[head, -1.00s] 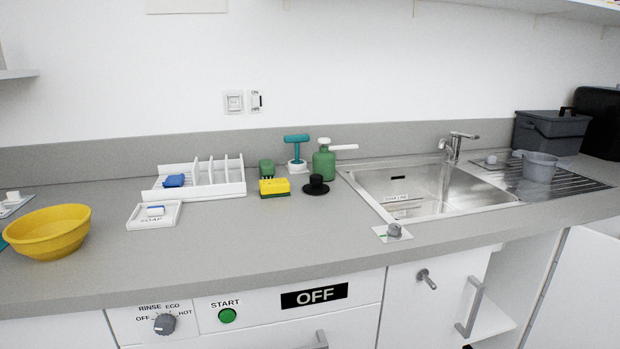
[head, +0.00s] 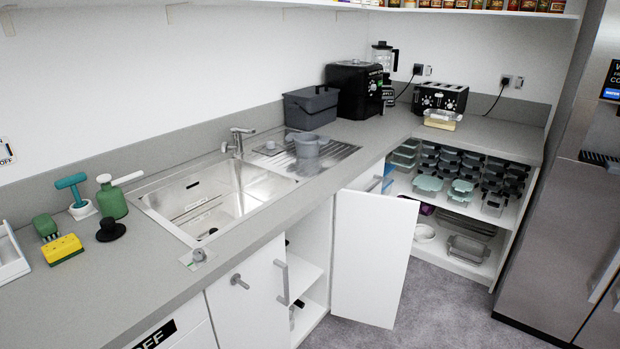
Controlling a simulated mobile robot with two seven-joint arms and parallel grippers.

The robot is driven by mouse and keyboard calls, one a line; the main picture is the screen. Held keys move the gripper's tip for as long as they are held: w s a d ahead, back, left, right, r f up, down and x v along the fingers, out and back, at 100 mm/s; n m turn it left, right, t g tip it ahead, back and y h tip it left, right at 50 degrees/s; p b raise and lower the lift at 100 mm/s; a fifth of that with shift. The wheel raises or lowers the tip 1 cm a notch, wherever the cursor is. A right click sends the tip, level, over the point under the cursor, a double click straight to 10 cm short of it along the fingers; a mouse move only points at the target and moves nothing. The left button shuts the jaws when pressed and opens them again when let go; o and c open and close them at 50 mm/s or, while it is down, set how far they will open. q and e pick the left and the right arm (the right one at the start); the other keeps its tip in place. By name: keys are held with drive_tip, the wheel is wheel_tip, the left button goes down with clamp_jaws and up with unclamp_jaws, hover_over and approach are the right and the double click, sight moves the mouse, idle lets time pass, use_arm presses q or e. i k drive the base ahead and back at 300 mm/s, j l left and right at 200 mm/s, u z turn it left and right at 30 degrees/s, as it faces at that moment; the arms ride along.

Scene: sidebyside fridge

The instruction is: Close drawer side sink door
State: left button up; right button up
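Below the sink (head: 215,200) is an open cabinet bay (head: 305,265) with white shelves inside. To its left is a white door (head: 250,310) with a vertical grey bar handle (head: 282,282) and a grey knob (head: 239,281); it looks flush with the counter front. To the right of the bay a white door (head: 375,257) stands open, jutting out over the floor. I cannot tell from the view which of these is the drawer side door. Neither of my grippers is in view.
The grey counter (head: 130,275) runs above the doors. Right of the open door, open shelves (head: 480,215) hold many containers. The fridge (head: 550,235) stands at the far right. Grey carpet (head: 450,305) is free between the open door and the fridge.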

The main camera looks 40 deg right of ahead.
sight(374, 234)
drive_tip(key=l+u, duration=0.1)
drive_tip(key=l, duration=0.45)
drive_tip(key=l+u, duration=0.1)
drive_tip(key=l, duration=0.45)
drive_tip(key=l+u, duration=0.1)
drive_tip(key=l, duration=0.45)
drive_tip(key=l+u, duration=0.1)
drive_tip(key=l, duration=0.4)
drive_tip(key=k+l+u, duration=0.1)
drive_tip(key=l, duration=0.45)
drive_tip(key=l+u, duration=0.1)
drive_tip(key=l, duration=0.45)
drive_tip(key=k+l+u, duration=0.1)
drive_tip(key=l, duration=0.4)
drive_tip(key=k+l+u, duration=0.1)
drive_tip(key=l, duration=0.4)
drive_tip(key=k+l, duration=0.05)
